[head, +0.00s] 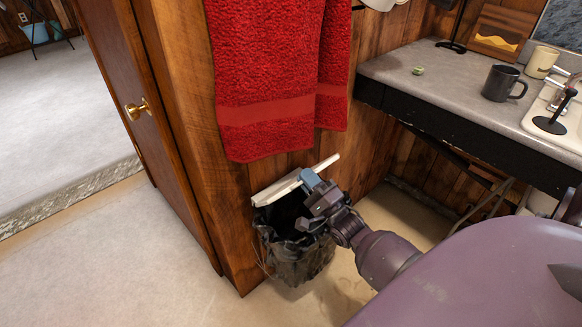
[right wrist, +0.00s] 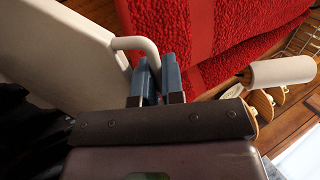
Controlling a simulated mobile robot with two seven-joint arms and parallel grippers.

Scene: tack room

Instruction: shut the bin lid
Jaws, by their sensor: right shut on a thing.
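The bin (head: 297,252) stands on the floor against the wooden wall, lined with a black bag. Its off-white lid (head: 277,190) is raised, and the dark opening shows below it. My right gripper (head: 310,180) is at the lid's edge above the bin. In the right wrist view the lid (right wrist: 60,48) fills the upper left, and its bent handle (right wrist: 143,44) runs down to the blue fingertips (right wrist: 155,82), which are shut on it. The fingers hide part of the handle. My left gripper is not in view.
Red towels (head: 268,80) hang just above the bin. A grey counter (head: 440,75) with a dark mug (head: 502,83) and a sink (head: 560,130) is at the right. A wooden door (head: 130,110) with a brass knob is at the left. The floor (head: 110,260) in front is clear.

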